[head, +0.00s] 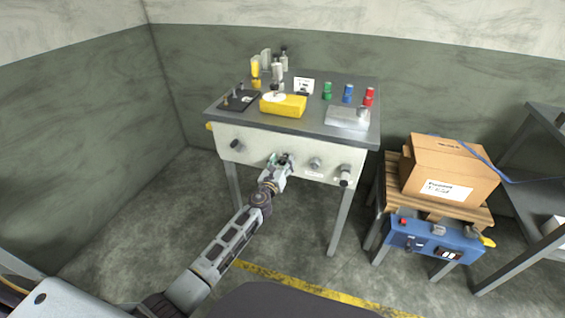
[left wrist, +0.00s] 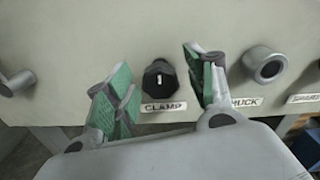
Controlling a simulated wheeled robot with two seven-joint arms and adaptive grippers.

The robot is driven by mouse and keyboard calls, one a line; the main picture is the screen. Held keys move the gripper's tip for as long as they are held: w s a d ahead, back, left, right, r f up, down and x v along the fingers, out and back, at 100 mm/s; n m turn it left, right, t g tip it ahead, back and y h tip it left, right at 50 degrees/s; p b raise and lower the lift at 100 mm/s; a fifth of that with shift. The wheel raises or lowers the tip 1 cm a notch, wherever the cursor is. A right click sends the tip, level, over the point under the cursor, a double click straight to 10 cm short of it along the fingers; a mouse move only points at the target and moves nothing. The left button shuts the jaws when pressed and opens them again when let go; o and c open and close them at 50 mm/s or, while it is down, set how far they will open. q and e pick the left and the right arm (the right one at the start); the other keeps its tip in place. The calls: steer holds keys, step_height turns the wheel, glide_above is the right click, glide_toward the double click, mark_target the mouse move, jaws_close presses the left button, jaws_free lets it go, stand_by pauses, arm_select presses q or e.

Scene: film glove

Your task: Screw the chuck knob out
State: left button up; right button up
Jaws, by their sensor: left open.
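The chuck knob (left wrist: 265,64) is a grey round knob with a dark recessed face, above and right of the CHUCK label (left wrist: 245,102) in the left wrist view. In the head view the chuck knob (head: 316,163) sits on the bench's pale front panel, right of my left gripper (head: 281,161). In the left wrist view my left gripper (left wrist: 156,68) is open, its green-padded fingers either side of a black knob (left wrist: 160,78) marked CLAMP. Whether they touch it cannot be told. The chuck knob is outside the fingers, beyond the right one. My right gripper is not in view.
The bench top holds a yellow block (head: 284,106) and coloured cylinders. A cardboard box (head: 448,172) and blue case (head: 435,238) stand right. Floor lies clear in front.

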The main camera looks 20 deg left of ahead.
arm_select(q)
steer(key=shift+w, duration=0.3)
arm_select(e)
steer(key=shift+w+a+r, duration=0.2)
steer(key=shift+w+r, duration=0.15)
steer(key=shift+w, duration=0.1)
arm_select(q)
steer(key=shift+c, duration=0.2)
steer(key=c, duration=1)
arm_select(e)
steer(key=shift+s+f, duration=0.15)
arm_select(q)
steer(key=shift+n, duration=0.3)
